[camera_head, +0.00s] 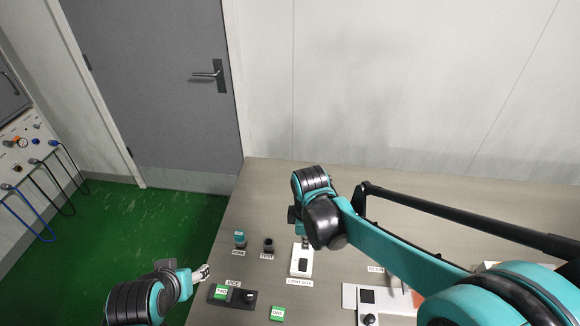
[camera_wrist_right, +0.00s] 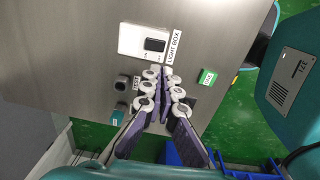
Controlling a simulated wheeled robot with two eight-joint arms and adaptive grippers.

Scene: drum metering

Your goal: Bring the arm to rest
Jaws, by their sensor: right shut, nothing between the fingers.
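My right arm reaches in from the right over the table (camera_head: 330,280). My right gripper (camera_wrist_right: 164,72) is shut and empty in the right wrist view, with its fingertips together just below the white light box (camera_wrist_right: 128,40) and over the table. In the head view its fingers are mostly hidden behind my wrist, just above the light box (camera_head: 302,270). My left gripper (camera_head: 201,273) is at the lower left, near the table's left edge. It is small there, and I cannot tell whether it is open.
A teal-topped piece (camera_head: 240,240) and a black socket (camera_head: 268,245) stand left of the light box. A black tray (camera_head: 250,297) holds a green block (camera_head: 221,291). Another green block (camera_head: 277,313) lies nearby. A white device (camera_head: 349,297) is at the right, partly behind my arm.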

